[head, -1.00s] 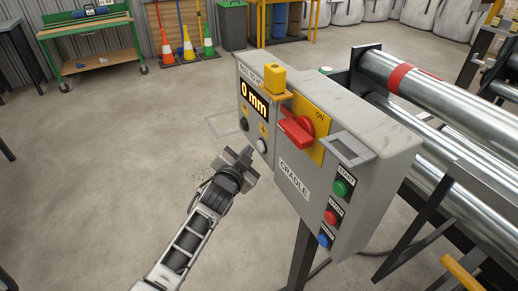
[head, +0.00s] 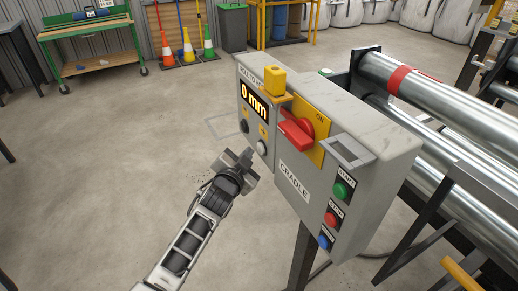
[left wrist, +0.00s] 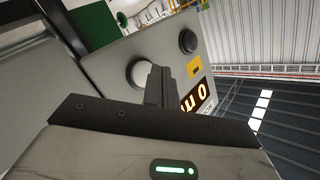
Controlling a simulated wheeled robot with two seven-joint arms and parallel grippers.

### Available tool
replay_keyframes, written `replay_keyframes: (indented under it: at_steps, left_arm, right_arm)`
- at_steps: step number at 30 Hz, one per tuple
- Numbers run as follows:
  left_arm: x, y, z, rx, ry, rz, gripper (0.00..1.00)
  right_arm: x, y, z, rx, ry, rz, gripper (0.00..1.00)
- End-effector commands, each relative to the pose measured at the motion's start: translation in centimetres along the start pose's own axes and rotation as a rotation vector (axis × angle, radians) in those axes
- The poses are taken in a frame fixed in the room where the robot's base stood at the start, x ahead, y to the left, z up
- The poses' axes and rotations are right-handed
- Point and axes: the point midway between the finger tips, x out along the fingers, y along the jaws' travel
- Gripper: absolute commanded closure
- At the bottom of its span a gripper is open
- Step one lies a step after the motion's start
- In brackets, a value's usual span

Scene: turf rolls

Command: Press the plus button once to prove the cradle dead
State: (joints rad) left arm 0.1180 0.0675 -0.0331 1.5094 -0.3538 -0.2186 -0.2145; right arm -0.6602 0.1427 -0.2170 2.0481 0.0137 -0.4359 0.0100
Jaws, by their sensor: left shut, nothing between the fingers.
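The grey cradle control box (head: 340,115) shows "0 mm" on its display (head: 255,101). Below the display are a black round button (head: 244,126) and a pale round button (head: 262,147), each with a small yellow label; I cannot read the signs. My left gripper (head: 246,157) is shut and empty, just left of and below the pale button, with a small gap in the head view. In the left wrist view, the closed fingers (left wrist: 160,88) overlap the right edge of the pale button (left wrist: 136,72); the black button (left wrist: 188,41) is farther up.
A red rotary switch (head: 297,131) stands out on a yellow "ON" plate, with a yellow block (head: 275,80) above. Green (head: 341,189), red (head: 331,218) and blue (head: 324,241) buttons run down the right face. Steel rollers (head: 440,90) lie behind. Floor at left is clear.

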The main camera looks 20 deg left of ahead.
Motion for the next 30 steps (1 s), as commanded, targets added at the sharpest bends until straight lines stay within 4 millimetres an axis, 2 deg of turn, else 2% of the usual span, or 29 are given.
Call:
replay_keyframes:
  at_steps: [14, 30]
  left_arm:
    - [0.0, -0.01, 0.0, 0.0, 0.0, 0.0, 1.0]
    - [0.18, 0.12, -0.12, -0.001, 0.001, 0.0, 1.0]
  right_arm:
    - [0.09, 0.07, -0.15, -0.001, 0.002, 0.001, 0.62]
    - [-0.11, 0.18, 0.6, -0.01, -0.013, -0.001, 0.62]
